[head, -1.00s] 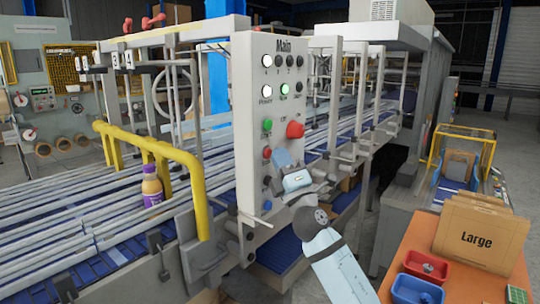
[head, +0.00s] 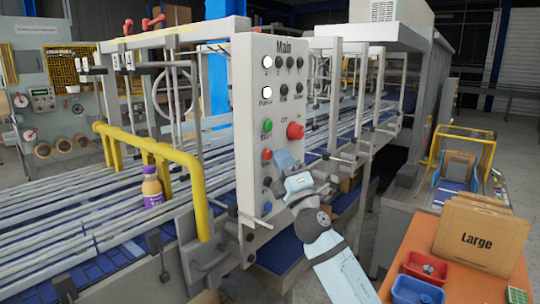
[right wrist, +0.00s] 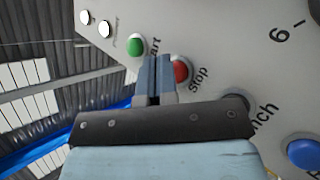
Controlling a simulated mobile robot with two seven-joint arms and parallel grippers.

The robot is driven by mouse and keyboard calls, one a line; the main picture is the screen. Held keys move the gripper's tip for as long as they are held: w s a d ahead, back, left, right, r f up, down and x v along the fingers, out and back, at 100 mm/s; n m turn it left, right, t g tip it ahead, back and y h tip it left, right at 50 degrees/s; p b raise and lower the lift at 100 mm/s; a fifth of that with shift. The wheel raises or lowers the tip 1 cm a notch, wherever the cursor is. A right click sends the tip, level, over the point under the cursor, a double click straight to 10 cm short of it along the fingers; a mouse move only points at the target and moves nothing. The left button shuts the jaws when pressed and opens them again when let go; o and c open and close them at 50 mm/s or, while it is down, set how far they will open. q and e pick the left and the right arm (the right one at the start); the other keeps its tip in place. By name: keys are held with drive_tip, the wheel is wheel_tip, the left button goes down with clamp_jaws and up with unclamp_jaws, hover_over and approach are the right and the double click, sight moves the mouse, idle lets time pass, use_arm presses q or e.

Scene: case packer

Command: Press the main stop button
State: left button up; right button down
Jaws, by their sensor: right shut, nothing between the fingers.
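The grey-white panel headed "Main" (head: 250,110) stands upright in the middle of the head view. Its red stop button (head: 267,155) sits below the green start button (head: 267,126). In the right wrist view the red button labelled "Stop" (right wrist: 181,71) is partly hidden behind my fingers, and the green button (right wrist: 135,46) is to their left. My right gripper (head: 281,158) is shut and empty, with its fingertips close to the panel just right of the stop button. I cannot tell whether the fingertips touch it. My left gripper is not in view.
A larger red knob (head: 295,131) sits right of the green button. A blue button (right wrist: 304,153) is at lower right in the wrist view. A yellow rail (head: 165,150) and a bottle (head: 152,187) are left; an orange table (head: 411,259) with bins is right.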

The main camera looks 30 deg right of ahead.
drive_tip(key=shift+s+d, duration=0.15)
drive_tip(key=shift+s, duration=0.3)
drive_tip(key=s, duration=0.1)
drive_tip(key=s+d, duration=0.1)
drive_tip(key=s, duration=0.1)
drive_tip(key=s+d+p, duration=0.1)
drive_tip(key=shift+s, duration=0.3)
idle(0.8)
drive_tip(key=s+a+f+m+g, duration=0.2)
drive_tip(key=f+m, duration=0.1)
drive_tip(key=f, duration=0.6)
drive_tip(key=s+a+f+m+g, duration=0.1)
drive_tip(key=a+f+m+g, duration=0.2)
drive_tip(key=f, duration=0.7)
drive_tip(key=s+a+f+m+g, duration=0.2)
drive_tip(key=f+m, duration=0.1)
drive_tip(key=f, duration=0.6)
drive_tip(key=s+a+f+m+g+y, duration=0.1)
drive_tip(key=s+a+f+m+g, duration=0.3)
drive_tip(key=s+f, duration=0.6)
drive_tip(key=s+a+f+m+g+y+p, duration=0.1)
drive_tip(key=s+a+f+m+g+y, duration=0.1)
drive_tip(key=s+a+f+m+g, duration=0.2)
drive_tip(key=s+a+f, duration=0.3)
drive_tip(key=s+f, duration=0.3)
drive_tip(key=f, duration=0.2)
drive_tip(key=shift+y+p, duration=0.3)
